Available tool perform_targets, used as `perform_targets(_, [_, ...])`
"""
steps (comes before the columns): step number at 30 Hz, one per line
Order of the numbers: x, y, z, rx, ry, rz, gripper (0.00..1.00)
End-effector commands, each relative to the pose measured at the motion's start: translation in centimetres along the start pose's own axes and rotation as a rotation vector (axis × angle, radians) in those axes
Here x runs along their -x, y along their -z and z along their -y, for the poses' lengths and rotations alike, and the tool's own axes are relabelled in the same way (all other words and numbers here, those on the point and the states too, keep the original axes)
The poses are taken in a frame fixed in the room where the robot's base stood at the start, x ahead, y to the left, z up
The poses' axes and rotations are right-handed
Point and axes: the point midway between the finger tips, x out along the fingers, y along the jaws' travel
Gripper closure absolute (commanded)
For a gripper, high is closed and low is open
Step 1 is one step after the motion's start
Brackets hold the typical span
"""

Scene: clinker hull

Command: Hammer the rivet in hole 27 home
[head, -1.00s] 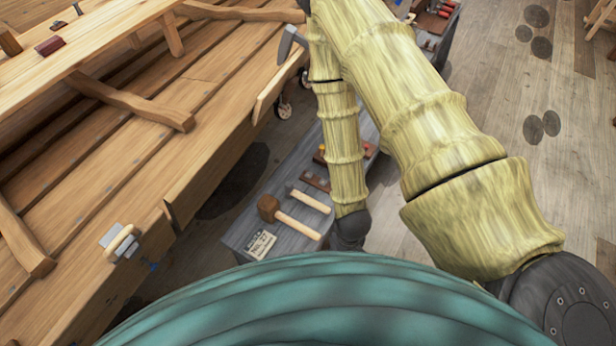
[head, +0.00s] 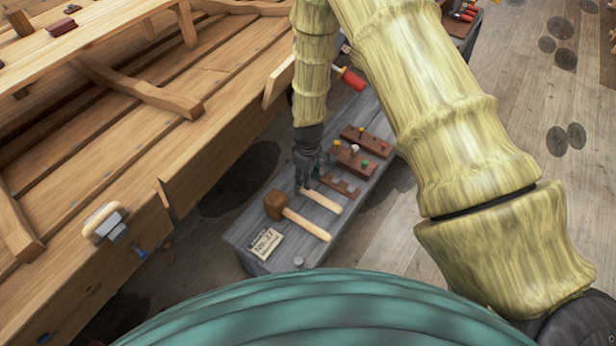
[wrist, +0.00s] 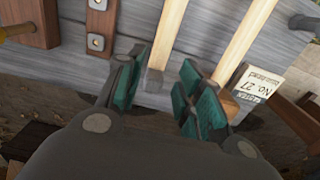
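My gripper (head: 308,172) hangs over the grey bench, its fingers pointing down. In the wrist view its teal-padded fingers (wrist: 160,88) are apart, with nothing clearly held between them. A pale wooden-handled tool (head: 323,201) with a small greyish end lies on the bench; that end (wrist: 153,80) shows between the fingertips. I cannot tell whether they touch it. A brown-headed mallet (head: 276,206) lies beside it; the right finger partly hides its head in the wrist view. A card reading No. 27 (head: 264,242) lies near the bench corner. A blue piece (head: 140,250) sticks out of the hull plank; its hole number is unreadable.
The wooden hull (head: 130,150) fills the left. A metal block with an oval wooden grip (head: 103,222) sits against its planking. Brown racks (head: 352,160) with coloured pegs and a red-handled tool (head: 350,78) are farther along the bench.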

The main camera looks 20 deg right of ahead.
Motion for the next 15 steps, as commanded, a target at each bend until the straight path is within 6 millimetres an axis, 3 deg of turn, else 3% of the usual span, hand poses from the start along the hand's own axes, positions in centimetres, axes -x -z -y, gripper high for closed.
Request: perform_targets(15, [-4.9,-0.1,0.0,-0.002,0.000,0.000,0.63])
